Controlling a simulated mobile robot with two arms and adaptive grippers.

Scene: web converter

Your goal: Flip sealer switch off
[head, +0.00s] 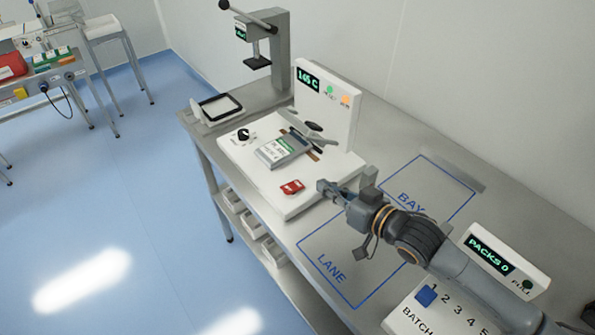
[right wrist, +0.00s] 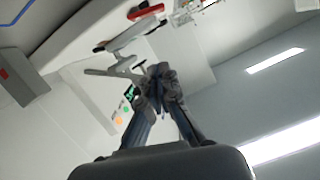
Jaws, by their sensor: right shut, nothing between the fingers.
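My left gripper is not in view.
A grey pouch (head: 283,150) lies on the sealer below a lever arm (head: 315,134), beside a black knob (head: 245,134). A press (head: 266,40) and black-framed tray (head: 220,107) stand behind. The marked lane (head: 330,262) is bare. A "PACKS 0" display (head: 490,254) stands right.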

